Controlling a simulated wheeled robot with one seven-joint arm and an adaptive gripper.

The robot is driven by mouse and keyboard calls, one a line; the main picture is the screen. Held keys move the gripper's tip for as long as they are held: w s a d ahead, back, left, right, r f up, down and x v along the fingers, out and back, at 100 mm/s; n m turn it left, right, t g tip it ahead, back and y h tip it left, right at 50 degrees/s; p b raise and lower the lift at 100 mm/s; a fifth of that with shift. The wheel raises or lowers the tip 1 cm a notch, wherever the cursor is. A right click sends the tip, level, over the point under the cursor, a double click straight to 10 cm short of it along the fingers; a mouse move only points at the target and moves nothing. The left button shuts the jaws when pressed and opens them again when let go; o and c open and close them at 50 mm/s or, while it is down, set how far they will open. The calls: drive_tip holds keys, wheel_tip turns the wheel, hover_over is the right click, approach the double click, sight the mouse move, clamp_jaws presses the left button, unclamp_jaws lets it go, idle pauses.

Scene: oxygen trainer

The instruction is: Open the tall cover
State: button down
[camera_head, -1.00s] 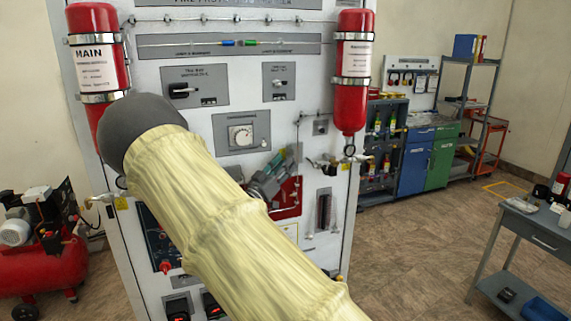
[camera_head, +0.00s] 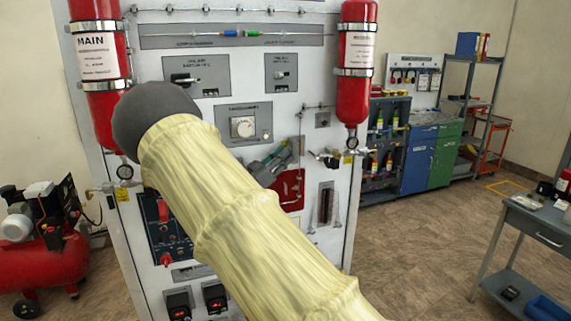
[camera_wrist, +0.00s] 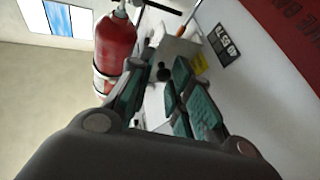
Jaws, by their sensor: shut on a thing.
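The white panel (camera_head: 215,22) stands in front of me. A red plate (camera_head: 293,191) right of its middle appears to be at the tall cover; I cannot make out the cover's outline. My gripper (camera_head: 284,158) lies in front of the panel at the upper left of this plate. In the wrist view, the teal-padded fingers of my gripper (camera_wrist: 160,92) converge, with light grey parts showing beyond them. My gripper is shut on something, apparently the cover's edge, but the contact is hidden. A red lettered surface (camera_wrist: 290,28) shows at the wrist view's upper right.
My arm hides the panel's lower middle. Red cylinders hang at the panel's left (camera_head: 101,60) and right (camera_head: 356,60). A valve (camera_head: 326,160) juts out right of my gripper.

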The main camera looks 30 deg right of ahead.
drive_tip(key=shift+w+a+r+m+g+b, duration=0.25)
drive_tip(key=shift+w+m+g+b, duration=0.3)
drive_tip(key=shift+g, duration=0.45)
drive_tip(key=shift+d+r, duration=0.1)
drive_tip(key=c, duration=1.5)
unclamp_jaws()
drive_tip(key=shift+c, duration=0.2)
drive_tip(key=shift+o, duration=0.5)
drive_tip(key=shift+d+f, duration=0.15)
drive_tip(key=shift+f, duration=0.15)
drive_tip(key=shift+p, duration=0.35)
